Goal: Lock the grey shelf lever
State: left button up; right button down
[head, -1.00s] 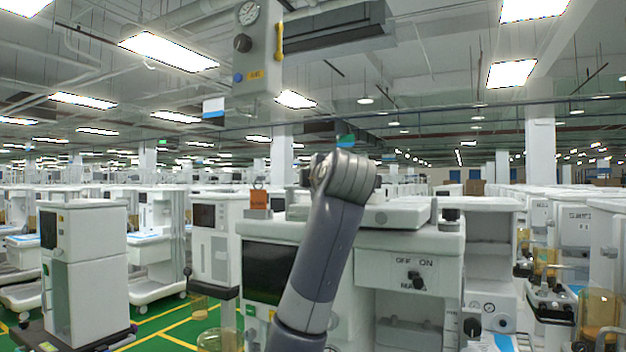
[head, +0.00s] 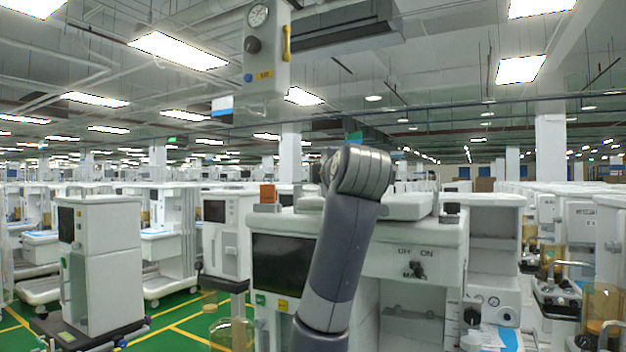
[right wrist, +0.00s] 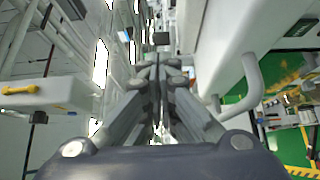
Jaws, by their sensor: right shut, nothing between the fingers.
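My right gripper (right wrist: 158,66) shows in the right wrist view with its fingers together and nothing between them. A small dark block (right wrist: 161,38) appears just beyond the fingertips; I cannot tell whether they touch. I cannot pick out a grey shelf lever with certainty. In the head view, a white anaesthesia cart (head: 375,236) stands ahead, with a dark switch (head: 418,270) marked OFF and ON on its front panel. One of my arms rises in front of the cart and hides part of it; no fingers show there. My left gripper is not in view.
A hanging unit with a gauge and a yellow handle (head: 287,43) is above the cart. A curved grey rail (right wrist: 250,86) lies right of the fingers in the right wrist view. Other carts stand on both sides; green floor (head: 185,325) is open at lower left.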

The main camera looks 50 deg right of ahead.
jog(key=s, duration=0.3)
jog(key=shift+s+a+r+b, duration=0.15)
jog(key=shift+s+a+b, duration=0.15)
jog(key=shift+s+a, duration=0.1)
jog(key=shift+s+a+r, duration=0.1)
jog(key=shift+s+a, duration=0.05)
jog(key=shift+a, duration=0.05)
jog(key=shift+d, duration=0.2)
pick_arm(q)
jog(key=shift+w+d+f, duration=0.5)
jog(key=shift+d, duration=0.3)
pick_arm(e)
jog(key=shift+a, duration=0.1)
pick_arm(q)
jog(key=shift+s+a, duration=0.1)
pick_arm(e)
jog(key=shift+f, duration=0.2)
